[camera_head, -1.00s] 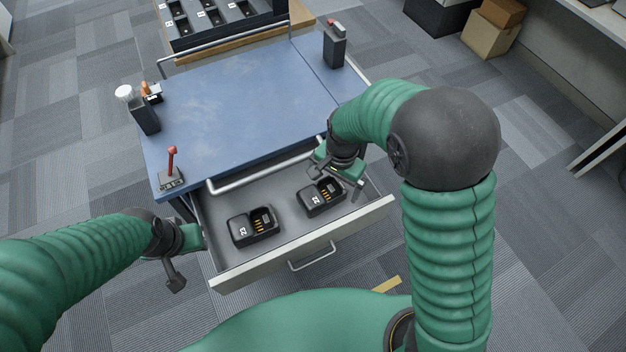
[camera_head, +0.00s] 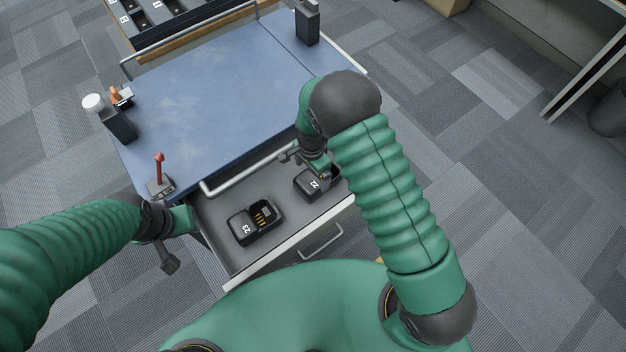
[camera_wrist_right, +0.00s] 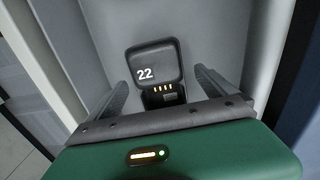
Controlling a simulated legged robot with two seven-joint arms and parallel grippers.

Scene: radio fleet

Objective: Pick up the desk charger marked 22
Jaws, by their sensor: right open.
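The desk charger marked 22 (camera_head: 308,186) is a black block lying in the open drawer (camera_head: 225,210), at its right side. In the right wrist view the charger (camera_wrist_right: 154,62) shows its white 22 and a slot with gold contacts. My right gripper (camera_head: 308,168) is over it, partly covering it in the head view. In the wrist view the open fingers (camera_wrist_right: 162,88) stand either side of the charger, with gaps visible. My left gripper (camera_head: 178,242) hangs outside the drawer's left side; its jaw state is unclear.
A silver bar (camera_head: 235,178) runs along the blue worktop's edge. The worktop (camera_head: 215,90) holds dark radios and a red-topped item (camera_head: 159,172) at its edges; its middle is clear.

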